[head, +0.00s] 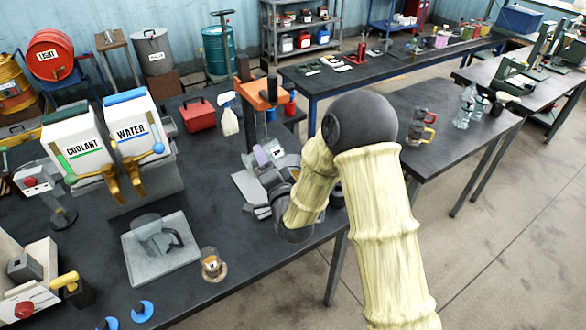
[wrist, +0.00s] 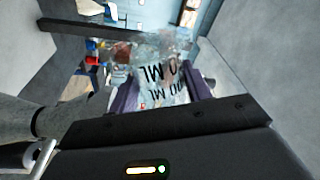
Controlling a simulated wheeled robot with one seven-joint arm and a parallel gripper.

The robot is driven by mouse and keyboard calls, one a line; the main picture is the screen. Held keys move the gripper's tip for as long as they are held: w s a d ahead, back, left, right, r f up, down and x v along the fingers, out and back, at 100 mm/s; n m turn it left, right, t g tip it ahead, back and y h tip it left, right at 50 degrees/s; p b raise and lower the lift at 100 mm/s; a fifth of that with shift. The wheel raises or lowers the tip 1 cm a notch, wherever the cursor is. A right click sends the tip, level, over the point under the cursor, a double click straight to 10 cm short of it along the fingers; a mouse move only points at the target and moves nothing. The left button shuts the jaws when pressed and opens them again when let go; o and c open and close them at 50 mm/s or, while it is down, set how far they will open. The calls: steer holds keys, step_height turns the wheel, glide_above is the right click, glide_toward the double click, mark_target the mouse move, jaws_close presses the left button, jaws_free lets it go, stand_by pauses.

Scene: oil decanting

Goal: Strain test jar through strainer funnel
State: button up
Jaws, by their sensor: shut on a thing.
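My gripper (head: 266,160), with purple finger pads, is below and beside an orange-armed stand (head: 262,96) on the black workbench. In the wrist view, my gripper (wrist: 160,95) is shut on a clear jar (wrist: 152,72) with black "ML" markings, which appear upside down. Whether the jar holds liquid is hard to tell. My arm and gripper hide much of the jar in the head view. A dark piece sits at the stand's orange arm; I cannot tell whether it is the strainer funnel. A small glass vessel (head: 212,264) with amber contents stands near the bench's front edge.
White COOLANT (head: 84,147) and WATER (head: 130,128) containers with brass taps stand at left. A spray bottle (head: 228,115) and red toolbox (head: 198,115) stand behind.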

steer(key=shift+d+f+n+b, duration=0.1)
steer(key=shift+f+n+b, duration=0.25)
steer(key=shift+n, duration=0.05)
steer(key=shift+r+n, duration=0.3)
steer(key=shift+n, duration=0.2)
steer(key=n+b, duration=0.1)
steer(key=r+n+b, duration=0.1)
steer(key=shift+n+y, duration=0.3)
steer(key=shift+n, duration=0.1)
steer(key=shift+f+n+g+b, duration=0.4)
steer(key=shift+f+n+b, duration=0.2)
steer(key=shift+n+b, duration=0.5)
steer(key=a+n+b, duration=0.1)
steer(key=b, duration=0.1)
steer(key=a+f+n+b, duration=0.1)
steer(key=n+b, duration=0.1)
steer(key=shift+s+f+g, duration=0.25)
steer(key=shift+s+g, duration=0.05)
steer(key=shift+s, duration=0.1)
step_height(320, 180, down, 7)
steer(key=a+n+b, duration=0.1)
steer(key=n+b, duration=0.3)
steer(key=b, duration=0.4)
steer(key=shift+s+a+g, duration=0.3)
steer(key=shift+a, duration=0.05)
steer(key=shift+d, duration=0.1)
